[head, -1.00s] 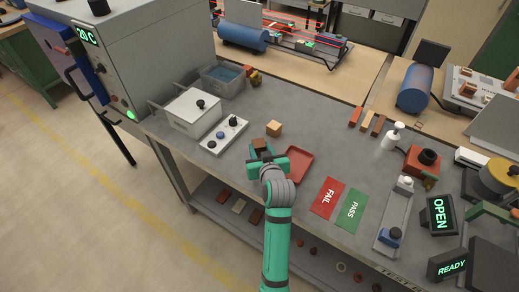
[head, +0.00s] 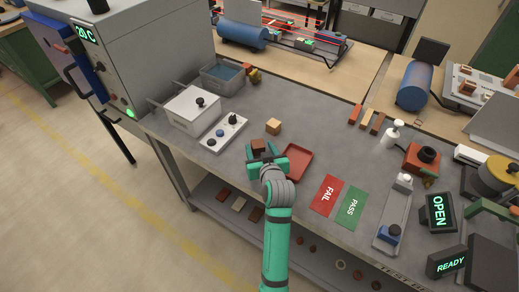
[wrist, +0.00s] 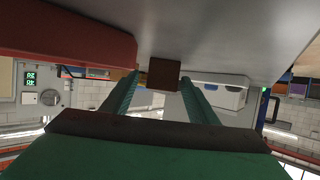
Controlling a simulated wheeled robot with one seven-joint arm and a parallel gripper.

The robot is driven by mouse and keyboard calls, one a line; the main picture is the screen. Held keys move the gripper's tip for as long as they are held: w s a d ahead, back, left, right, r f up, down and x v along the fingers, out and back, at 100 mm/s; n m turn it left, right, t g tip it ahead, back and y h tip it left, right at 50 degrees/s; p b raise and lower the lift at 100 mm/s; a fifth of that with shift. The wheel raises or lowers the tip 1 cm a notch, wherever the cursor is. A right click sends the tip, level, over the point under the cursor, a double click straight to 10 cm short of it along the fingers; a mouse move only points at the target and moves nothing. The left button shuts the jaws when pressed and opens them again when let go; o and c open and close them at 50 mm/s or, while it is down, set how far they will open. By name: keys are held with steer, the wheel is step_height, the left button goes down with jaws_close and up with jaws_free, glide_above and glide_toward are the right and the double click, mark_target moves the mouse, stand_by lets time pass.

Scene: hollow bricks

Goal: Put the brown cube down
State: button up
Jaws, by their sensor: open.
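The brown cube (head: 258,146) is on the grey bench top, left of the red tray. In the wrist view, where the bench appears at the top, the brown cube (wrist: 163,74) sits against the bench surface between my fingertips. My gripper (head: 266,155) is open around it, with one green finger on each side. In the wrist view, gaps show between the cube and both fingers of my gripper (wrist: 160,90). The cube's near lower part is partly hidden by my gripper in the head view.
The red tray (head: 311,163) is close at the right of my gripper. A tan cube (head: 273,127) stands just behind. A button panel (head: 209,141) and a lidded white box (head: 196,122) are to the left. The FAIL card (head: 325,204) and PASS card (head: 350,214) lie to the right.

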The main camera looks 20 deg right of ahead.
steer(key=v, duration=1.1)
steer(key=shift+s+a+r, duration=0.1)
steer(key=shift+s+a, duration=0.05)
steer(key=shift+s, duration=0.25)
steer(key=shift+w, duration=0.1)
